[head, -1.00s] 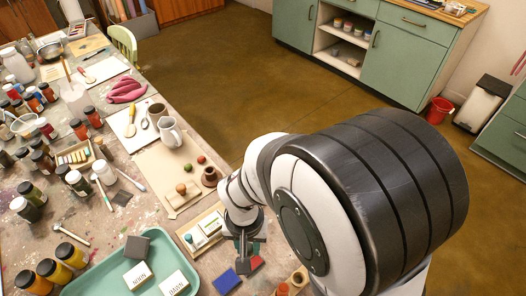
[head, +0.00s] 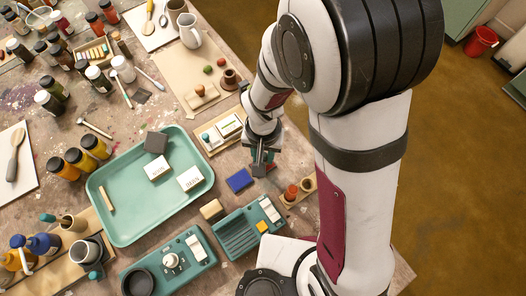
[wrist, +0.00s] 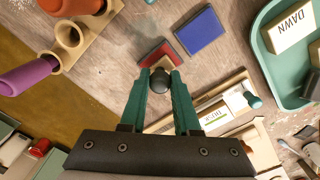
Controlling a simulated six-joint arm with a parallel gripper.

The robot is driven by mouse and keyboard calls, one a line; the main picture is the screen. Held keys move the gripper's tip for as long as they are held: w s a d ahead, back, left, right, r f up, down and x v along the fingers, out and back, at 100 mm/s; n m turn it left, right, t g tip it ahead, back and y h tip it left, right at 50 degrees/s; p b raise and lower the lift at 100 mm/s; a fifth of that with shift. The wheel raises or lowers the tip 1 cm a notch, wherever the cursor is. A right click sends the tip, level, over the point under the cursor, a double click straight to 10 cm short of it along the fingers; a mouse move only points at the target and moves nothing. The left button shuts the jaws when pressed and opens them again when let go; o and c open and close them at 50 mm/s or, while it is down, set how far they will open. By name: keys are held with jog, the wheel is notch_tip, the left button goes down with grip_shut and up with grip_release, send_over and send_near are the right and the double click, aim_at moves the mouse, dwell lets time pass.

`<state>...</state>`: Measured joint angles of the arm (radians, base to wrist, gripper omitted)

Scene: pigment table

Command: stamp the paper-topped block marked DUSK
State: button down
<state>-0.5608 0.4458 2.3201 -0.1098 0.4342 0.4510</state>
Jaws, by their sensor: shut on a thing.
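My gripper (wrist: 160,86) is shut on the dark round knob of a stamp (wrist: 159,80). The stamp's lower part is hidden below the knob. It is over the near edge of the red ink pad (wrist: 156,51); I cannot tell whether it touches. In the head view my gripper (head: 262,163) is beside the blue ink pad (head: 239,179). The DUSK block (wrist: 214,117), white-topped with a green line, lies in a wooden holder (wrist: 168,122) to the right of my gripper in the wrist view. In the head view this holder (head: 210,151) is behind the pads.
The teal tray (head: 122,228) holds the DAWN block (wrist: 290,30), another lettered block (head: 157,168) and a dark grey block (head: 155,142). A wooden rack with an orange-knobbed piece (head: 291,191) stands close right of my gripper. Teal boxes (head: 240,235) stand in front.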

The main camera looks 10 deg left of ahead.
jog(key=shift+f, duration=0.55)
dwell(1.2)
jog(key=shift+r, duration=0.1)
jog(key=shift+r, duration=3.45)
jog(key=w+a+r, duration=0.2)
jog(key=w+a, duration=0.7)
jog(key=a, duration=0.3)
jog(key=shift+w+d+f, duration=0.1)
jog(key=shift+w+f, duration=0.05)
jog(key=shift+f, duration=1.35)
jog(key=shift+w+d+f, duration=0.1)
jog(key=shift+f, duration=1.35)
jog(key=shift+f, duration=0.6)
